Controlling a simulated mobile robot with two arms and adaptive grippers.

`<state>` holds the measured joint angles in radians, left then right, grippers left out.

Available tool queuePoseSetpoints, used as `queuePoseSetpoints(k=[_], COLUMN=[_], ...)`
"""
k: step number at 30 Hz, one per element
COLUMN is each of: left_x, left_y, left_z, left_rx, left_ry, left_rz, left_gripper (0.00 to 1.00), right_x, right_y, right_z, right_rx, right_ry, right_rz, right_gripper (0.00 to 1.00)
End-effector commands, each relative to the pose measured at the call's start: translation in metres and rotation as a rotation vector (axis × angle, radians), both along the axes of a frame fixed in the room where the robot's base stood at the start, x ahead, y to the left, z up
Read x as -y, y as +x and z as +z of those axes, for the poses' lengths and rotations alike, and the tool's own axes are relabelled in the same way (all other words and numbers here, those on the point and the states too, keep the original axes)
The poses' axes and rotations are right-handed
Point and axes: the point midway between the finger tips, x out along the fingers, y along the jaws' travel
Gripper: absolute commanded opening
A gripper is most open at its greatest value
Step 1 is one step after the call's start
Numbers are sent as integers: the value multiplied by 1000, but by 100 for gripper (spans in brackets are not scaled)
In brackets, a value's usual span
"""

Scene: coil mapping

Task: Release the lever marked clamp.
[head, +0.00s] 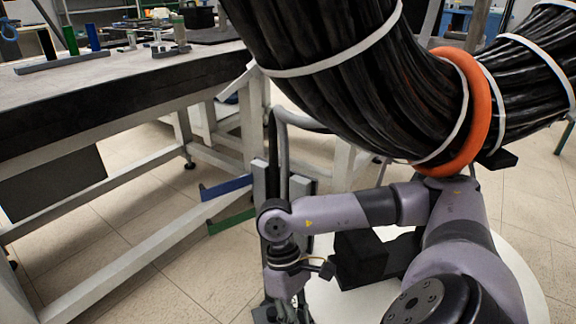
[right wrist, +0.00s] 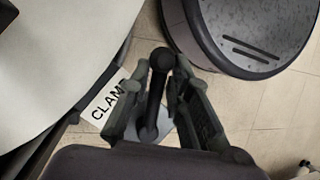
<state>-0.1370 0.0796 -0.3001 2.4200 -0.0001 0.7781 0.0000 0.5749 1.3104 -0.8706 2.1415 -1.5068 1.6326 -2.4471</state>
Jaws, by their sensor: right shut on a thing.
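The clamp lever is a black bar (right wrist: 155,98) with a rounded knob end, seen in the right wrist view. A white label (right wrist: 103,104) beside it reads "CLAM", with the rest covered. My right gripper (right wrist: 160,75) has its fingers on both sides of the lever and is shut on it. In the head view my right arm bends down at the middle, and its gripper (head: 281,313) is partly cut off at the bottom edge. The lever cannot be made out there. My left gripper is not in view.
A thick bundle of black cables (head: 330,75) with white ties and an orange ring (head: 477,110) hangs above my right arm. A workbench (head: 110,78) stands left. A blue bar (head: 226,187) and a green bar (head: 231,221) jut from a grey post. A white round surface (head: 325,296) lies below.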

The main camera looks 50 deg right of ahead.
Motion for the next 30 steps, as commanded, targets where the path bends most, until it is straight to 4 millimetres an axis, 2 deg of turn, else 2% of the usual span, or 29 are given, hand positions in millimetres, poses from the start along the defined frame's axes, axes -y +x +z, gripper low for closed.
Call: queuePoseSetpoints(k=[18,19,28,30], left_x=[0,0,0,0], left_y=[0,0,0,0], left_z=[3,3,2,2], left_rx=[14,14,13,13], left_ry=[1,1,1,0], left_rz=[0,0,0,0], left_gripper=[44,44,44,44], right_x=[6,6,5,4], right_y=[-3,-3,-3,-3], right_z=[1,1,1,0], right_rx=[-2,-2,0,0], right_ry=[-7,-7,-3,-2], right_rz=[36,36,35,35], right_gripper=[0,19,39,39])
